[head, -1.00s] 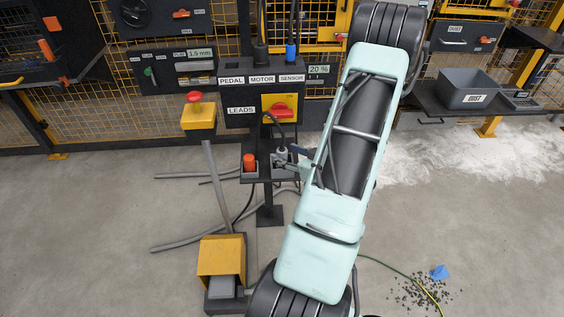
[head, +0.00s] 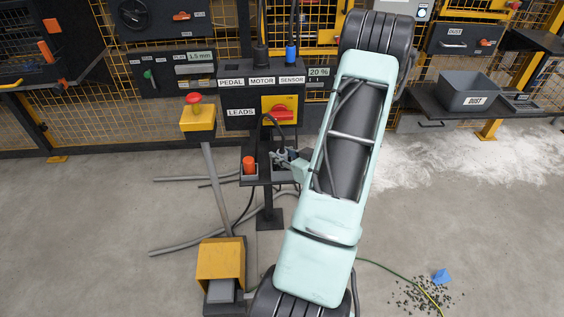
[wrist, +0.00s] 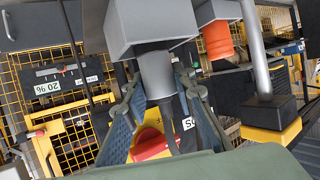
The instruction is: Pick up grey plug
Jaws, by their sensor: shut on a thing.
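The grey plug (wrist: 157,75) is a short grey cylinder with a dark cable running from it; it sits between my fingers in the wrist view. My gripper (wrist: 158,88) is shut on it, one blue-grey finger on each side. The plug's end meets a grey box-shaped holder (wrist: 150,22); I cannot tell whether it is still seated there. In the head view my gripper (head: 287,158) is at the right end of the small black shelf under the LEADS panel and largely hides the plug.
An orange plug (head: 249,163) stands in its own holder to the left on the shelf. A red rotary switch (head: 280,110) on yellow is just above. A yellow box with a red button (head: 197,117) and a yellow pedal (head: 221,261) are left. Grey tubes lie on the floor.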

